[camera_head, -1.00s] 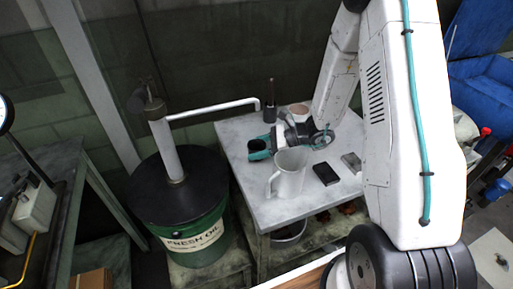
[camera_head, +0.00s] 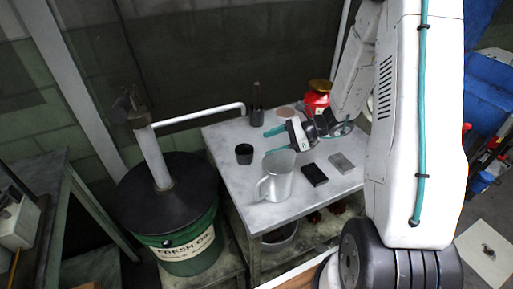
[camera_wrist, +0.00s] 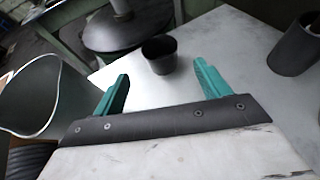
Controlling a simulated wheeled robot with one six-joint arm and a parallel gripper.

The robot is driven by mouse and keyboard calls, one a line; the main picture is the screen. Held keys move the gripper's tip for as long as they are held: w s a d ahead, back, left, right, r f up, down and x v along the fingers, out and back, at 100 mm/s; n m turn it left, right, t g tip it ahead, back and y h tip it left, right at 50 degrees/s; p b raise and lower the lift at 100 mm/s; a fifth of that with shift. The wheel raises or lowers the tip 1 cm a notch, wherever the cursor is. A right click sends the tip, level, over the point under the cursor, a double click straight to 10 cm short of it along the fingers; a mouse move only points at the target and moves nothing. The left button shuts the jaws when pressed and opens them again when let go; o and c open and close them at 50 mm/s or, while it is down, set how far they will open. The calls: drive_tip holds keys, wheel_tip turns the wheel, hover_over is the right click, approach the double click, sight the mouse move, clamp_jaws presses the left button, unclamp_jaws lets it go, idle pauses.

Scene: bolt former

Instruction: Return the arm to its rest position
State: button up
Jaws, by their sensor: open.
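My gripper (camera_head: 276,137) is above the marble-topped table (camera_head: 231,132), reaching in from the right. Its teal fingers stand apart with nothing between them; they also show open in the wrist view (camera_wrist: 162,92). A small black cup (camera_head: 244,154) stands upright on the table, beyond the fingertips and apart from them. In the wrist view the cup (camera_wrist: 159,54) lies ahead of the gap between the fingers. A grey jug with a handle (camera_head: 277,178) stands in front of the gripper. My white arm covers the table's right side.
A dark bottle (camera_head: 257,103) and a tan bowl (camera_head: 287,112) stand at the back of the table. A black block (camera_head: 314,175) and a grey block (camera_head: 341,162) lie near the jug. A green oil drum (camera_head: 187,245) with a pump pipe stands left. A red can (camera_head: 316,98) is behind the arm.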

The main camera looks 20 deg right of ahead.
drive_tip(key=shift+v, duration=1.15)
drive_tip(key=shift+s+r, duration=0.15)
drive_tip(key=shift+s, duration=0.05)
drive_tip(key=s+n+g, duration=0.1)
drive_tip(key=s+n, duration=0.1)
drive_tip(key=s+d+r+n+g+h, duration=0.1)
drive_tip(key=shift+s+d+r+g, duration=0.1)
drive_tip(key=shift+s+g, duration=0.2)
drive_tip(key=s+a+r+n+h, duration=0.4)
drive_tip(key=s+r+n+h, duration=0.1)
drive_tip(key=s+r+n, duration=0.4)
drive_tip(key=s+a+r+n+g+h, duration=0.1)
drive_tip(key=s+a+r+n+h, duration=0.3)
drive_tip(key=s+r+n, duration=0.6)
drive_tip(key=shift+s+a+r+g+h, duration=0.3)
drive_tip(key=shift+s+r+h, duration=0.1)
drive_tip(key=shift+s+h, duration=0.85)
